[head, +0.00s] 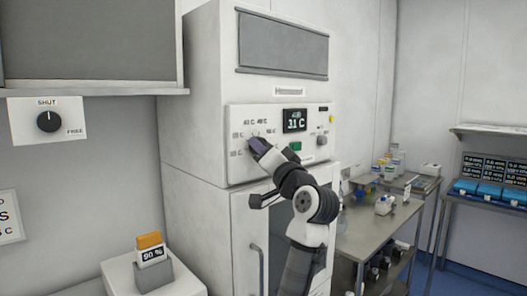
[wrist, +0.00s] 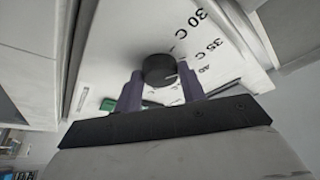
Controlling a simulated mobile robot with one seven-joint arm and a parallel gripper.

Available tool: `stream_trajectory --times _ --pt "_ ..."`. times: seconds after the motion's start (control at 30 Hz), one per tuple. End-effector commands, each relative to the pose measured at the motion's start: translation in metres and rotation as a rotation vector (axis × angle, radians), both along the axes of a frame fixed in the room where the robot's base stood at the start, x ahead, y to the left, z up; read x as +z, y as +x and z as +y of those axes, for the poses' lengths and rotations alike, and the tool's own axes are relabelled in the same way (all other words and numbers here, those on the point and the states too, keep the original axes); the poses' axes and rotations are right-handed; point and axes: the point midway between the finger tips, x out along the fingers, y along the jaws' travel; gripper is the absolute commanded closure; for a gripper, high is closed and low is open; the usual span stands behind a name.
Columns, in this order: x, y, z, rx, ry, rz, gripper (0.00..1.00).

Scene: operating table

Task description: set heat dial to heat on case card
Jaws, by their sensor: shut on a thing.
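The heat dial (wrist: 158,68) is a round black knob on the white control panel (head: 240,122) of a tall cabinet. My gripper (wrist: 161,88) is shut on it, with a purple finger on each side. In the head view my gripper (head: 259,148) hides most of the dial. Marks for 30 C, 35 C and 40 show near the dial in the wrist view; its pointer is hard to make out. The panel's dark display (head: 294,120) seems to read 31 C. A white card (head: 8,216) at the left edge is cut off; only "S" and "C" endings show.
A green button (head: 295,146) and a grey knob (head: 321,140) sit to the right on the panel. A SHUT/FREE dial (head: 49,121) is on the left wall. A 90 % card (head: 152,254) stands on a pedestal. A steel table (head: 366,236) with bottles stands right.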

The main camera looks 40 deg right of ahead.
Motion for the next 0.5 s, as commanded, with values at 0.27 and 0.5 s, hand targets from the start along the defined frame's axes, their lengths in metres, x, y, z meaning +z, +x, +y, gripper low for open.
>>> stream_trajectory --times 0.27,0.5 --pt "-0.0005 -0.0004 -0.0005 -0.002 -0.001 0.0 0.56" --pt "-0.0002 -0.0002 -0.0003 0.0 -0.001 0.0 0.38"
